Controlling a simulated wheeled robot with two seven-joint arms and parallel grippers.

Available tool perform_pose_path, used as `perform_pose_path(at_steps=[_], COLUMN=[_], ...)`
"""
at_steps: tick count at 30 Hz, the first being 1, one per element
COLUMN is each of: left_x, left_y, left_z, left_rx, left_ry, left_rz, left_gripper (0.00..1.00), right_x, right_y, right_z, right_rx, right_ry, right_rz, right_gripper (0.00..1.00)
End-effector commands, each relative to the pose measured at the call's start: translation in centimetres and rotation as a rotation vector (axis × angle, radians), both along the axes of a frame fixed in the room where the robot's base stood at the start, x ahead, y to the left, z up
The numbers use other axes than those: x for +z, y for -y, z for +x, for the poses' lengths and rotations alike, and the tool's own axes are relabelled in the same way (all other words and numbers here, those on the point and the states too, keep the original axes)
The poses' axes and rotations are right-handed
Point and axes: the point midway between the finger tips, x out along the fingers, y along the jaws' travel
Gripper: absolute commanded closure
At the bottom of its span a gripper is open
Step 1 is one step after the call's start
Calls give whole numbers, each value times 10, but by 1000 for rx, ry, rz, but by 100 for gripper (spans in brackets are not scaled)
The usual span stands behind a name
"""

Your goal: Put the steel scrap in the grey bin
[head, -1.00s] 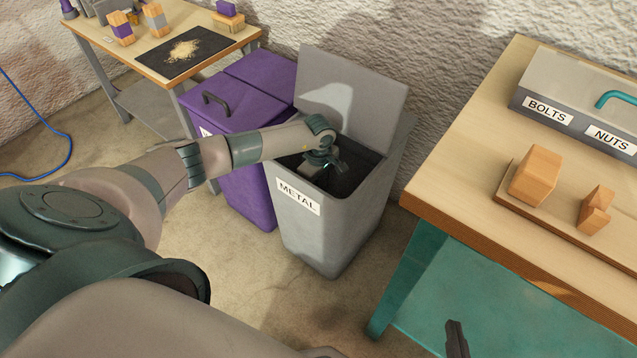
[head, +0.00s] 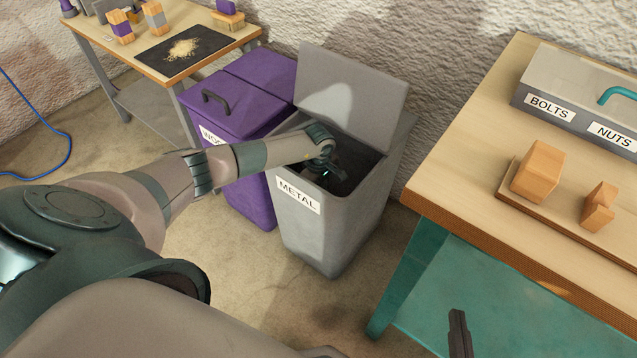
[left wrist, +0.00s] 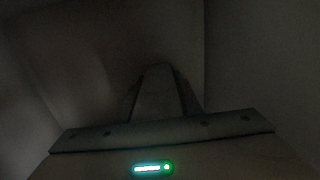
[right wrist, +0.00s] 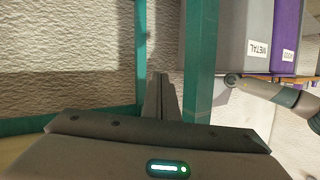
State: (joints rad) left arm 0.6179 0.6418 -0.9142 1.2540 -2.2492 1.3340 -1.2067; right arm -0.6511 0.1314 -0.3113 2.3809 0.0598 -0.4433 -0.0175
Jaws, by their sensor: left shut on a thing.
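The grey bin (head: 335,235), labelled METAL, stands on the floor with its lid (head: 350,90) open. My left gripper (head: 328,178) is down inside its mouth. In the dim left wrist view, my left gripper (left wrist: 160,80) is shut on a grey piece (left wrist: 157,95), which I take to be the steel scrap; its shape is hard to make out. In the head view the piece is hidden by the gripper and the bin's shadow. My right gripper (head: 458,325) is shut and empty, low by the teal bench; it also shows in the right wrist view (right wrist: 161,85).
A closed purple bin (head: 245,110) stands left of the grey bin. A workbench (head: 480,150) on the right holds wood blocks (head: 538,172) and a bolts-and-nuts box (head: 575,125). A small table (head: 150,65) stands at the back left.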

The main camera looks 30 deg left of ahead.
Motion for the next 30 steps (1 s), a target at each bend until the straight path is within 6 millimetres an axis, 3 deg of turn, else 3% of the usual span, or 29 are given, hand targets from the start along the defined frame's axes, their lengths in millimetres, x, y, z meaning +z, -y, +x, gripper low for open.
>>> perform_pose_path(at_steps=[11,12,14,30], left_x=[-2,-2,-2,2], left_y=[0,0,0,0], left_z=[1,0,0,0], left_rx=[0,0,0,0], left_ry=[1,0,0,0], left_rz=[0,0,0,0], left_gripper=[100,59,50,50], right_x=[7,8,9,0], right_y=[-1,-1,-1,-1], right_z=[2,3,3,-1], right_rx=[-2,-3,-3,3], right_ry=[39,44,46,-6], right_rz=[10,12,13,-1], right_gripper=[100,100,100,100])
